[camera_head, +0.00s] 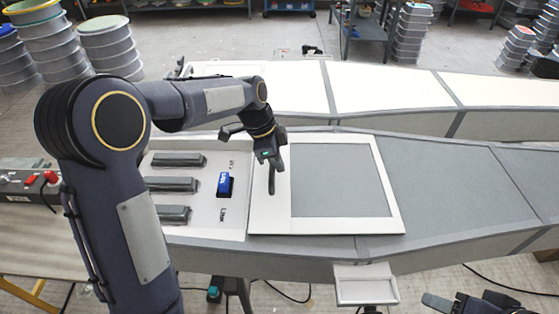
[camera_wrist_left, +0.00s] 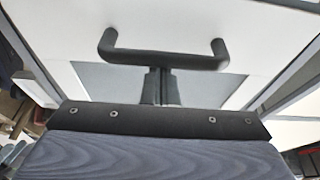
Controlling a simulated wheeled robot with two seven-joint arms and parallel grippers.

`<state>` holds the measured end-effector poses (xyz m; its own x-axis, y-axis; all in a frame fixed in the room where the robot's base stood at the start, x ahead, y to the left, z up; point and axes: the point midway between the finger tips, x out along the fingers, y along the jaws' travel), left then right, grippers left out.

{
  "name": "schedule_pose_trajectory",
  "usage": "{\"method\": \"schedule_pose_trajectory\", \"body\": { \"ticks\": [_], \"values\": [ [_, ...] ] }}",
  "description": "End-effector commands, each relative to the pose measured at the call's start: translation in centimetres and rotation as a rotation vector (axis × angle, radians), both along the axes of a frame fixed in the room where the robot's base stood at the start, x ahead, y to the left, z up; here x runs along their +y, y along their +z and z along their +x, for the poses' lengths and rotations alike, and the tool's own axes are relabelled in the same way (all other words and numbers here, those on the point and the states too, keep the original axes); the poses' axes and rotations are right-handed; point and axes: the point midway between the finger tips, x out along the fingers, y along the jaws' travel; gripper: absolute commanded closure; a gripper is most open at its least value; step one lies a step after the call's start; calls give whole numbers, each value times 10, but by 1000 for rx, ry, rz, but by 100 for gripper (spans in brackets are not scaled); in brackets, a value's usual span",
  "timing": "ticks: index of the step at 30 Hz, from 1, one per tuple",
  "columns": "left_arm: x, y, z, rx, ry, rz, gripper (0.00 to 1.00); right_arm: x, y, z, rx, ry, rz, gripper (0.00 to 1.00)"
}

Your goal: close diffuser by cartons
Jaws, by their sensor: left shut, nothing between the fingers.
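A white frame with a grey middle (camera_head: 381,152), apparently the diffuser, lies on the long grey mould beside a white panel. A dark handle (camera_head: 271,182) stands on its left side bar; the wrist view shows it as a wide bracket (camera_wrist_left: 130,57). My left gripper (camera_head: 270,160) is shut and empty at this handle. In the left wrist view its fingertips (camera_wrist_left: 160,72) overlap the middle of the handle's bar; I cannot tell whether they touch it. My right gripper is partly seen at the bottom right edge (camera_head: 474,302), its jaws unclear. I make out no cartons.
The white panel (camera_head: 205,215) left of the frame holds dark ribbed blocks (camera_head: 172,184) and a blue item (camera_head: 225,184). A second, white-topped mould (camera_head: 380,88) lies behind. A small white tray (camera_head: 366,286) stands in front. Stacked tubs (camera_head: 111,45) stand at the back.

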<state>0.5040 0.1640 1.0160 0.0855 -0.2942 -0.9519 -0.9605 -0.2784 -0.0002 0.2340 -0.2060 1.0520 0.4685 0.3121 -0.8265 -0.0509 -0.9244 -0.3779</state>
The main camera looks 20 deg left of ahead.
Motion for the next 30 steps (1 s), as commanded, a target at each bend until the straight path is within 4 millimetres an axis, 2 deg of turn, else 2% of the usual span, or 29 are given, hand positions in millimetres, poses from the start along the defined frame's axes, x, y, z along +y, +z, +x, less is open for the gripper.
{"method": "schedule_pose_trajectory", "body": {
  "ticks": [5, 8, 11, 17, 21, 30],
  "values": [
    [8, -1, -2, 0, 2, 0, 100, 0, -2, 0, 0, 0, 0, 52],
    [23, -1, -6, 0, 5, 0, 100, 0, -6, 0, 0, 0, 0, 52],
    [45, -2, -12, 0, 9, 1, 100, 0, -10, 0, 0, 0, 0, 52],
    [106, -3, -30, 0, 12, 2, 100, 0, -21, 0, 0, 0, 0, 52],
    [155, -3, -44, 1, 12, 2, 100, 0, -25, 0, 0, 0, 0, 52],
    [253, 0, -73, 3, 11, 2, 100, 0, -25, 0, 0, 0, 0, 52]
  ]
}}
